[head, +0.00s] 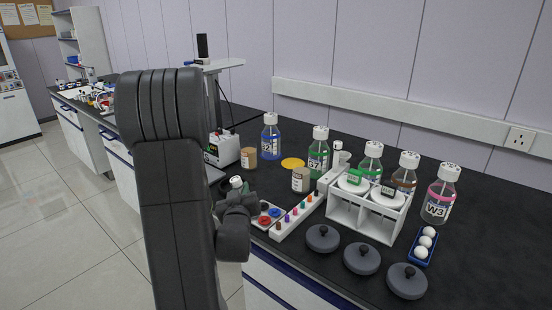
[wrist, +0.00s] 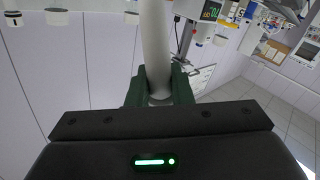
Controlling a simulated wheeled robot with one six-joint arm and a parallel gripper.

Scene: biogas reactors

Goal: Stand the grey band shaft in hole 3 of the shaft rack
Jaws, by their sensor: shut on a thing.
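My gripper (wrist: 158,98) is shut on a plain pale grey-white shaft (wrist: 155,45) in the wrist view. The dark green fingers press on both sides of it, and the shaft runs up out of the picture. No band shows on the visible part. In the head view my arm hides most of the gripper, and the held shaft cannot be made out clearly. A long white block (head: 281,231) with a row of several coloured marks or pegs lies on the black bench, right of my arm. It may be the shaft rack; hole numbers are too small to read.
A white stand (head: 366,225) holds two white-lidded vessels. Three dark grey lids (head: 362,258) lie along the front edge. Labelled bottles (head: 318,157) stand behind, and a blue tray of white balls (head: 422,247) is at right. A tray with red and blue discs (head: 266,217) sits near my arm.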

